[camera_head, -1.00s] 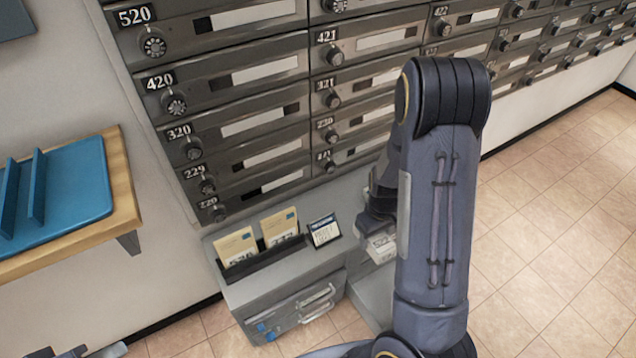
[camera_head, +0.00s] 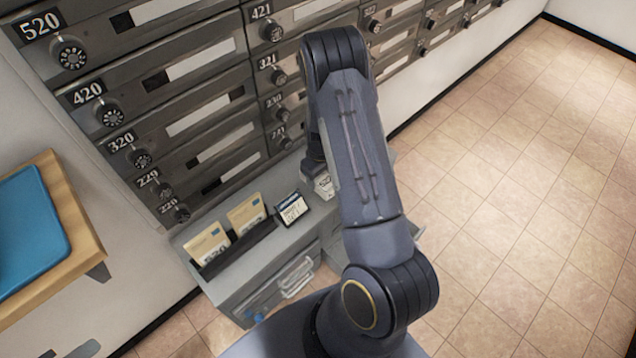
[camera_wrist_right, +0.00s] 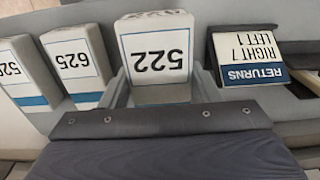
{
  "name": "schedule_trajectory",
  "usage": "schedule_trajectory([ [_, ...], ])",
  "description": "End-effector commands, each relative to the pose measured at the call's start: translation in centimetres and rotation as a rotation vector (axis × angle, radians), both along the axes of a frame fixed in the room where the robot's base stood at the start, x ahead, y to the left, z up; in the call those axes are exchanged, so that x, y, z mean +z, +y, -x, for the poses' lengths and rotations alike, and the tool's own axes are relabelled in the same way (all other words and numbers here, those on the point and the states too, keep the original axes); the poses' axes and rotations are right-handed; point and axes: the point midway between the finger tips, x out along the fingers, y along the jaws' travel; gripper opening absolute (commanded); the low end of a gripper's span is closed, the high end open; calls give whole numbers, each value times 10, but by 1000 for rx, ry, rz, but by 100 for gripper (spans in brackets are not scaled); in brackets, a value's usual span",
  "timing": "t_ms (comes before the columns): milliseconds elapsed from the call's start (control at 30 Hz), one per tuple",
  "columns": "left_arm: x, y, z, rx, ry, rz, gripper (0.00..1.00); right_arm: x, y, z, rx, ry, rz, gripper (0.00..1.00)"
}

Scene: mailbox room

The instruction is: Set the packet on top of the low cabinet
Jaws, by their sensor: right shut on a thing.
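The packet (camera_wrist_right: 157,62) is a white box marked 522, upside down in the right wrist view. My right gripper (camera_wrist_right: 158,95) is shut on it, one finger at each side. In the head view the packet (camera_head: 324,186) is partly hidden by my right arm, beside the small sign. The low cabinet (camera_head: 236,285) is grey with handled drawers and stands below the mailboxes. I cannot tell whether the packet touches a surface. A grey piece at the bottom left edge of the head view looks like my left gripper (camera_head: 85,350); its jaws cannot be made out.
A dark rack with two yellow packets (camera_head: 207,246) and a returns sign (camera_head: 292,208) stand on the cabinet. White boxes, one marked 625 (camera_wrist_right: 76,65), show in the wrist view. A wooden shelf (camera_head: 75,255) with a blue tray (camera_head: 30,235) is at left. Tiled floor (camera_head: 520,220) is clear at right.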

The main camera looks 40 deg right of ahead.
Motion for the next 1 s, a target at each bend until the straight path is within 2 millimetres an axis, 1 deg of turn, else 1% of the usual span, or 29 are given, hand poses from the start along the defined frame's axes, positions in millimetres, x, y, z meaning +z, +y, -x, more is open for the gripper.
schedule_trajectory([
  [33,-1,0,0,0,0,0,36,-4,-1,-3,0,0,1,30],
  [233,-3,0,0,0,0,0,36,-15,-2,-12,0,0,0,30],
  [400,-6,0,0,0,0,0,36,-40,-2,-11,0,2,-1,30],
  [433,-6,0,0,0,0,0,36,-43,-2,-11,-1,1,-1,30],
  [667,-5,0,0,0,0,0,36,-44,-2,-12,-1,-1,0,30],
  [800,-10,0,0,0,0,0,36,-48,-2,-12,-1,-1,0,30],
  [833,-9,0,0,0,0,0,36,-47,-2,-11,-1,0,0,59],
  [967,-8,0,0,0,0,0,36,-46,-2,-11,0,0,0,76],
  [1000,-8,0,0,0,0,0,36,-46,-2,-11,0,0,0,78],
])
